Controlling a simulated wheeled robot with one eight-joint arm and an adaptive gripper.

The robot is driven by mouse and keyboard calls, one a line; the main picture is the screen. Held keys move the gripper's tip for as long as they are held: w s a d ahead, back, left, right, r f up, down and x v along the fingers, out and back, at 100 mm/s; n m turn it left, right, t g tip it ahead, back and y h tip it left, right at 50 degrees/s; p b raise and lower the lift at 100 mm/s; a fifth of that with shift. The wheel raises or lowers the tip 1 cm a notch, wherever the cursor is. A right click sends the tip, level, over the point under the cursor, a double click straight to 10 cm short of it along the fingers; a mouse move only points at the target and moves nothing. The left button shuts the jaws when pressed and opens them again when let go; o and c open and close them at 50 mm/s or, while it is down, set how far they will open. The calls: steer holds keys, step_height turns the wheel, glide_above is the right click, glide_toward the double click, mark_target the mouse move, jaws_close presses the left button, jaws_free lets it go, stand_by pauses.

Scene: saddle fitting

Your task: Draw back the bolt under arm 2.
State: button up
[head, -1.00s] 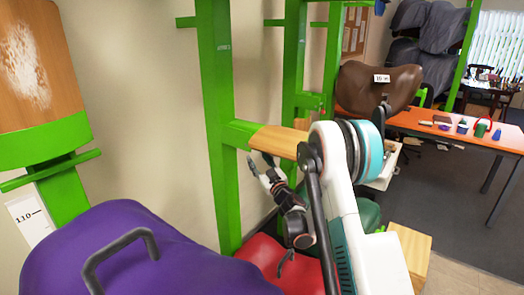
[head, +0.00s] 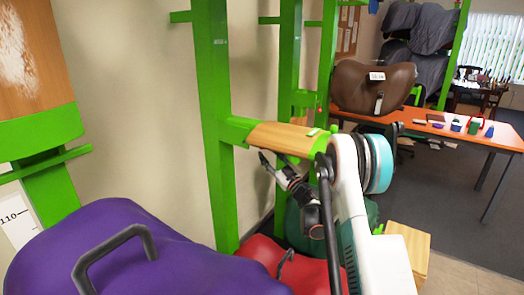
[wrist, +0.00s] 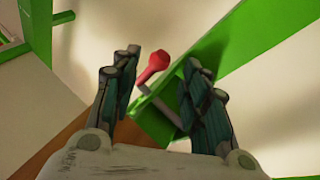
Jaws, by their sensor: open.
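The bolt shows in the wrist view as a red knob (wrist: 154,66) on a short grey shaft, beside a green metal piece (wrist: 152,122). My gripper (wrist: 160,62) is open, with one finger on each side of the knob and visible gaps between. The wood-topped green arm (head: 285,138) juts from a post in the head view; I cannot read a number on it. My gripper (head: 268,165) is below this arm there, near the post. The bolt cannot be made out in the head view.
A purple saddle (head: 140,250) fills the lower left, and a red one (head: 270,257) lies below my gripper. Green posts (head: 212,120) stand along the wall. A wooden box (head: 408,245) stands lower right.

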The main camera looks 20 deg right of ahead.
steer(key=b+x, duration=0.1)
steer(key=x, duration=0.4)
steer(key=shift+w+a+r, duration=0.1)
steer(key=shift+w+r, duration=0.05)
steer(key=shift+w, duration=0.15)
steer(key=shift+c, duration=0.2)
jaws_close()
